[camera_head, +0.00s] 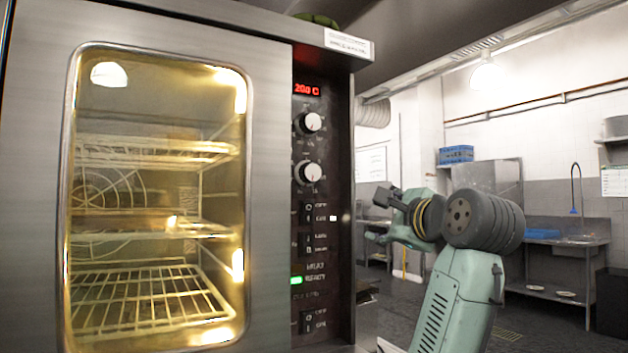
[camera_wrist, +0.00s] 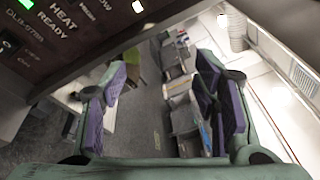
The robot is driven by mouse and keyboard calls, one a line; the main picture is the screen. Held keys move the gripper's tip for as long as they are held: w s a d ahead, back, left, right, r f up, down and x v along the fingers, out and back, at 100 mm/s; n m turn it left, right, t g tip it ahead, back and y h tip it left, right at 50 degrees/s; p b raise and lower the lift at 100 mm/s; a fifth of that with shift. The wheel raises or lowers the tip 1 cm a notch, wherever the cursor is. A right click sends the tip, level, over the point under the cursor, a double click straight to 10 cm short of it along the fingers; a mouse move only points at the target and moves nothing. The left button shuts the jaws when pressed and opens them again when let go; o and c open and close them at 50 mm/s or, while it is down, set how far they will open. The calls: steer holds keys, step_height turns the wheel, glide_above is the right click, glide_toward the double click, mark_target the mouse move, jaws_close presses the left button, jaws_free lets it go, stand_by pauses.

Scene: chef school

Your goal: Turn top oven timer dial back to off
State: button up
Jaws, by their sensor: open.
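The oven's dark control panel (camera_head: 321,210) runs down the right side of the glass door in the head view. It carries two dials one above the other: an upper dial (camera_head: 312,122) and a lower dial (camera_head: 309,173). Both have light faces and are partly shown side-on; I cannot read their settings or labels. A red display (camera_head: 307,89) above them reads about 200 C. My gripper (camera_head: 379,216) is right of the panel, apart from it. In the wrist view my gripper (camera_wrist: 163,100) is open and empty, its purple pads apart; the panel's lower part (camera_wrist: 70,40) shows at upper left, without dials.
The lit oven door (camera_head: 158,190) is closed, with wire racks inside. Switches and a green light (camera_head: 296,281) sit below the dials. A sink bench (camera_head: 555,265) and blue crate (camera_head: 456,154) stand far behind. Open floor lies right of the oven.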

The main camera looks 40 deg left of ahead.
mark_target(313, 172)
steer(key=s+a+r+m+g+y, duration=0.1)
steer(key=s+a+r+g+y, duration=0.15)
steer(key=s+r, duration=0.65)
steer(key=shift+g, duration=0.55)
steer(key=p+x, duration=0.4)
steer(key=x, duration=0.7)
steer(key=shift+f, duration=0.15)
steer(key=shift+d, duration=0.1)
steer(key=c, duration=1.2)
steer(key=shift+o, duration=0.2)
